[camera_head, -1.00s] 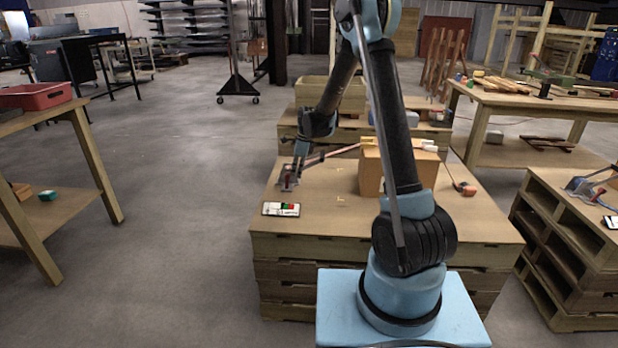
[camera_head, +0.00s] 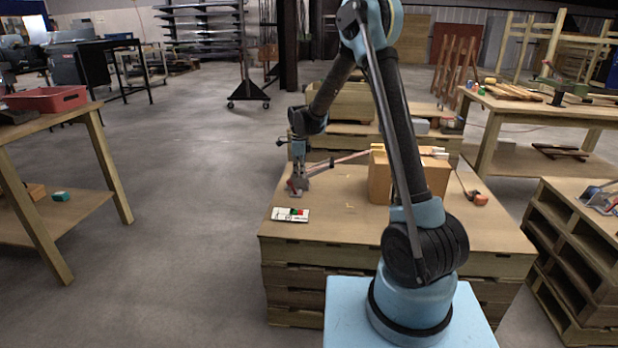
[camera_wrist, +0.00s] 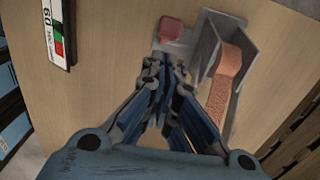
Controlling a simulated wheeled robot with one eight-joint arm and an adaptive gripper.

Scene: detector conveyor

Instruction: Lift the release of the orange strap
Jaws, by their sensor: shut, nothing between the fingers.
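The orange strap (camera_wrist: 224,84) runs through a grey metal buckle (camera_wrist: 236,45) in the wrist view. A small red block (camera_wrist: 171,28), which may be the release, sits on the buckle's grey plate, ahead of my fingertips. My gripper (camera_wrist: 165,66) is shut and empty, close to the buckle and left of the strap. I cannot tell whether it touches the plate. In the head view my gripper (camera_head: 298,177) points down at the buckle and partly hides it. The strap (camera_head: 350,156) stretches from there to the cardboard box (camera_head: 380,178).
The buckle is on a wooden pallet-like table (camera_head: 345,220). A small label board (camera_head: 290,215) lies near its front left edge; it also shows in the wrist view (camera_wrist: 58,30). A second strap end with an orange piece (camera_head: 479,197) lies right of the box.

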